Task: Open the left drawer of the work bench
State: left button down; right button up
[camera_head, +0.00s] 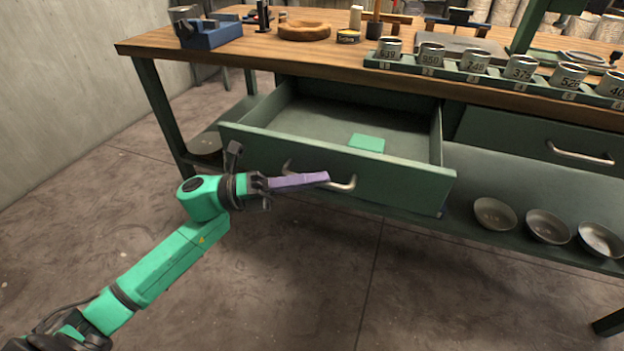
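The left drawer (240,138) of the work bench (180,42) is pulled well out, and its inside shows from above. A small green block (367,143) lies inside it. The curved metal handle (344,186) is on the drawer's front. My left gripper (326,178) reaches in from the left, its purple fingers lying across the handle in the picture and covering part of it. Its fingers overlap from this side, so I cannot tell whether they are open, shut, or touching the handle. My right gripper is not in view.
The right drawer (530,139) is shut. Several numbered cans (432,54) stand in a green rack on the bench top. Metal bowls (547,226) sit on the lower shelf at right. A blue vise (212,36) is at the left corner. The floor (290,290) in front is clear.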

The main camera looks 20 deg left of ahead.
pick_arm(q)
jog(key=c, duration=0.9)
grip_release()
jog(key=shift+a, duration=0.1)
jog(key=shift+a+f, duration=0.15)
jog(key=shift+a, duration=0.05)
jog(key=v, duration=1.4)
jog(key=shift+b, duration=0.4)
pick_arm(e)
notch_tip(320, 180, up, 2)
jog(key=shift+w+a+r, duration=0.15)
